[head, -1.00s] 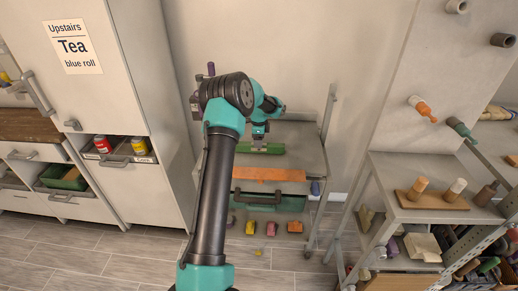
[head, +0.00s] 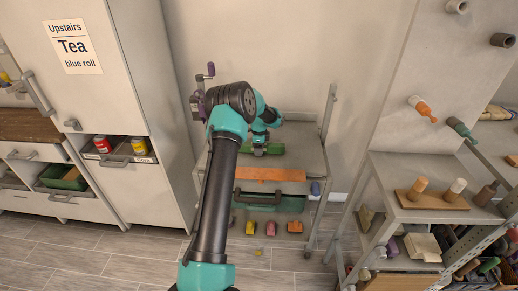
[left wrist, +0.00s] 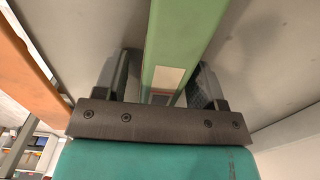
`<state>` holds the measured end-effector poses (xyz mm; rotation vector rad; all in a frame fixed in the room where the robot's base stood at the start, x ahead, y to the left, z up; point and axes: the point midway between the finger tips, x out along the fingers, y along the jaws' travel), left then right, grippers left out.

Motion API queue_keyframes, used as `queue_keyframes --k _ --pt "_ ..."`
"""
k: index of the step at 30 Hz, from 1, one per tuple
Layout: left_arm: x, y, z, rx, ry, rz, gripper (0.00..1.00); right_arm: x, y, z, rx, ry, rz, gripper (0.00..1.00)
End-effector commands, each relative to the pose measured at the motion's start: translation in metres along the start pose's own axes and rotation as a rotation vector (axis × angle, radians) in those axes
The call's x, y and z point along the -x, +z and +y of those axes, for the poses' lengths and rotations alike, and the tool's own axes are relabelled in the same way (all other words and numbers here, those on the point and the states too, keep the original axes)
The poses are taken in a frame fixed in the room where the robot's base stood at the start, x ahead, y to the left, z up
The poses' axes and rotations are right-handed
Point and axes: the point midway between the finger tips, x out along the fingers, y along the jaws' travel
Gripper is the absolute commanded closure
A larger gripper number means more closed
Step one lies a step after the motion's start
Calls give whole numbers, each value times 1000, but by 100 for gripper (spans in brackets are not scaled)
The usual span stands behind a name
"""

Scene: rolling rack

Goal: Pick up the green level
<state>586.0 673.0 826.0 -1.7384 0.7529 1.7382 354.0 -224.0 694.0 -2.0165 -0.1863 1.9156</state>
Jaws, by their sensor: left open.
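The green level (head: 276,149) lies on the upper shelf of the grey rolling rack (head: 306,158), near its back. My left gripper (head: 259,151) is over the level, pointing down. In the left wrist view the level (left wrist: 182,38) runs between the two open fingers of my left gripper (left wrist: 165,82), with a finger on either side. A pale window shows on the level's top. I cannot tell whether either finger touches it. My right gripper is not in view.
An orange board (head: 268,174) lies in front of the level on the rack. A green case with a dark handle (head: 290,204) and small coloured blocks are lower down. Cabinets (head: 105,110) stand left, a shelf unit (head: 410,210) right. A purple-handled object (head: 211,69) rises at the rack's left.

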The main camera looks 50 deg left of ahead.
Motion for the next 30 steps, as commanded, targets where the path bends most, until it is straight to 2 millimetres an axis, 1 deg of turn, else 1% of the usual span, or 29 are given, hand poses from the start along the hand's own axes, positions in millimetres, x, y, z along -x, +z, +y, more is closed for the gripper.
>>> queue_keyframes --k 5,23,24,30 --pt "0 0 0 0 0 0 36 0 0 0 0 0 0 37" --pt "0 0 0 0 0 0 94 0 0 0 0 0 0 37" --pt "1 0 0 0 0 0 95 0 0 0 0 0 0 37" --pt "1 0 0 0 0 0 95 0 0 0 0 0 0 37"
